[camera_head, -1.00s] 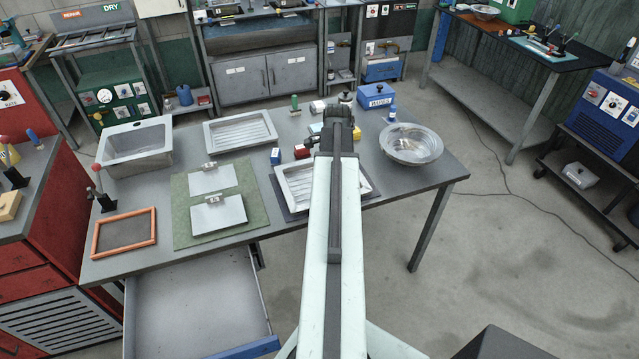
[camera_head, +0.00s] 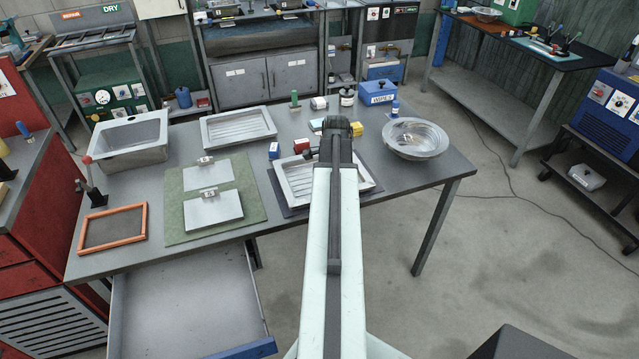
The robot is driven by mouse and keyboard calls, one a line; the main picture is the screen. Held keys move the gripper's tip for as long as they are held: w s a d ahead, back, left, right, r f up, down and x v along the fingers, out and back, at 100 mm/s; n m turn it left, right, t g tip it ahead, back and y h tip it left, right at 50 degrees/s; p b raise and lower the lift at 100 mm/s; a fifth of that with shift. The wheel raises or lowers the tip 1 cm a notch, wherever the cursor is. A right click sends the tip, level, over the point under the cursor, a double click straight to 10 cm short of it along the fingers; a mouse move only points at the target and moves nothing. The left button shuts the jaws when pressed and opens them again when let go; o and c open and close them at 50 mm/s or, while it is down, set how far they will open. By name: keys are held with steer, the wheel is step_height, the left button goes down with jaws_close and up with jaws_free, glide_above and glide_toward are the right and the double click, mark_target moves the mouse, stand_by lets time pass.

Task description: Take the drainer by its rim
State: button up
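Two pale ribbed trays look like drainers. One drainer (camera_head: 238,127) lies at the back of the grey table, its rim uncovered. The other drainer (camera_head: 296,185) lies nearer on a dark mat, and my arm crosses in front of its middle; its left and right parts show. My gripper (camera_head: 337,128) is at the far end of my arm, seen from behind, and appears just past the near drainer's back rim. Its fingers are hidden, so neither their opening nor any contact shows. I cannot tell its height above the table.
A deep basin (camera_head: 130,142) stands back left, a metal bowl (camera_head: 415,139) at the right. A green mat (camera_head: 250,203) bears two plates; an orange frame (camera_head: 112,227) lies front left. Small blocks and bottles crowd behind the near drainer. An open drawer (camera_head: 185,300) juts out at the front.

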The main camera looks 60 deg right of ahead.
jaws_close()
stand_by(1.3)
